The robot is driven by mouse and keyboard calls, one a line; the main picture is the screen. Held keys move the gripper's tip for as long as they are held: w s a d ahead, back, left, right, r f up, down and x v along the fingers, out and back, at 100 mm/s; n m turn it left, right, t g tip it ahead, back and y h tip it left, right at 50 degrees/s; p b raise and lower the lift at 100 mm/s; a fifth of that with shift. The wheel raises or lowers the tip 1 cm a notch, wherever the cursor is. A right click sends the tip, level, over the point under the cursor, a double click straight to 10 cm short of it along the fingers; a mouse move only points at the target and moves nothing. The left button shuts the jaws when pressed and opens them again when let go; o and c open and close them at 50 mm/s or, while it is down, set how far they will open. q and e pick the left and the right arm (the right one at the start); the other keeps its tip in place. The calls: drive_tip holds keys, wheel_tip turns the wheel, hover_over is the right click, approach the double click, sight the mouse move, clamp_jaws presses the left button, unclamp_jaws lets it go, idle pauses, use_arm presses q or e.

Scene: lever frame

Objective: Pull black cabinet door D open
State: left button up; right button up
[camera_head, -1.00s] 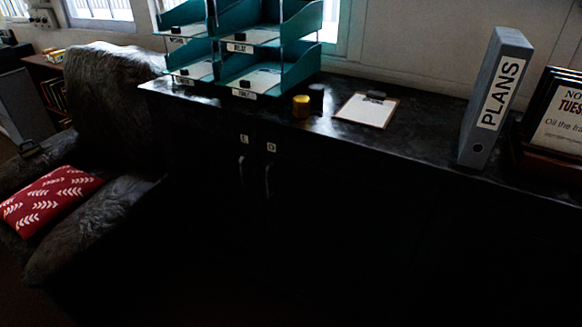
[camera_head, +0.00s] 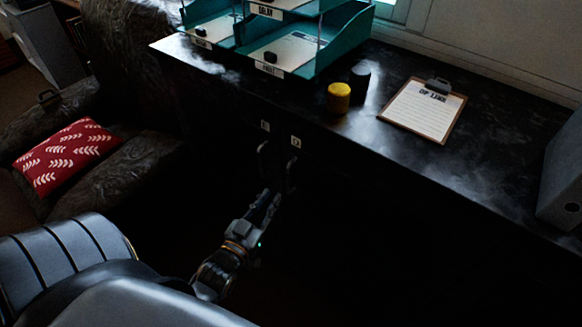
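The black cabinet (camera_head: 400,235) fills the middle and right, its front very dark. The door looks closed flush with the front. My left gripper (camera_head: 271,199) points up and right, its fingertips just below and left of the D handle. Its two fingers look apart with nothing between them; whether they touch the handle is too dark to tell. My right gripper is out of view.
On the cabinet top stand teal trays (camera_head: 340,45), a yellow pot (camera_head: 339,97), a black pot (camera_head: 360,80), a clipboard (camera_head: 424,108) and a grey binder (camera_head: 563,170). A dark armchair (camera_head: 110,190) with a red cushion (camera_head: 68,156) stands at the left.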

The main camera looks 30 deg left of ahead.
use_arm(q)
drive_tip(key=p, duration=0.1)
hover_over(288, 192)
drive_tip(key=shift+w+a+f, duration=0.1)
drive_tip(key=shift+w, duration=0.2)
clamp_jaws()
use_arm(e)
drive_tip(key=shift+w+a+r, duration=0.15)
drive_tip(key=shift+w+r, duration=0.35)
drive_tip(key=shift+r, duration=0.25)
